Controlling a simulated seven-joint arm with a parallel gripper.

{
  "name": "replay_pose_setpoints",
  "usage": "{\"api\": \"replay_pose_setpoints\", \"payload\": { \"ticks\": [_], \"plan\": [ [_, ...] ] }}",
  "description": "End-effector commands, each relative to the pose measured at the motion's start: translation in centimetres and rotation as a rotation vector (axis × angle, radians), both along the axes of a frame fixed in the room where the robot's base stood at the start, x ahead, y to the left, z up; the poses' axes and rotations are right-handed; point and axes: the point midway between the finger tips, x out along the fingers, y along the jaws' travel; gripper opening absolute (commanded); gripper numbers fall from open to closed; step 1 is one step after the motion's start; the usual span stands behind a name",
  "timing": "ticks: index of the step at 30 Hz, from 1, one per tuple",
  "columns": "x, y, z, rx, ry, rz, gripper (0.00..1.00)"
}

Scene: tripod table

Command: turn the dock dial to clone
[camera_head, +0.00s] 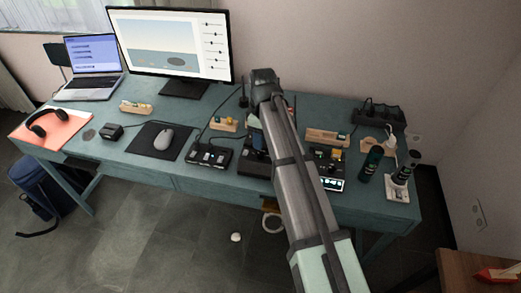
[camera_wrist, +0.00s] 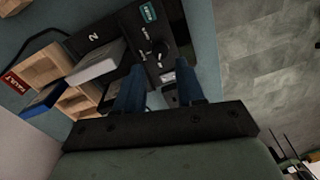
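The dock is a black panel (camera_wrist: 128,32) with white markings, a teal label and a number 2, at the upper middle of the wrist view. A round dark dial (camera_wrist: 160,48) with printed marks around it sits on this panel; its setting is too small to read. My gripper (camera_wrist: 160,74) has two blue fingers standing apart, with the dial just beyond their tips and no visible contact. In the head view, my arm covers part of the black dock (camera_head: 256,164), and the fingers and dial cannot be made out.
A grey drive (camera_wrist: 97,62) stands beside the panel, close to the left finger.

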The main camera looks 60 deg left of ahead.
Motion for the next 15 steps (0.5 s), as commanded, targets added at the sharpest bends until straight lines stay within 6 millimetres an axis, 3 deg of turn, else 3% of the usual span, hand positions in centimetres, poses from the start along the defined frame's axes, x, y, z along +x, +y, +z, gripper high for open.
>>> {"api": "replay_pose_setpoints", "payload": {
  "ticks": [6, 15],
  "plan": [
    [-0.2, -0.2, -3.4, -0.001, 0.000, 0.001, 0.38],
    [-0.2, -0.2, -5.5, 0.000, 0.000, 0.001, 0.38]
  ]
}}
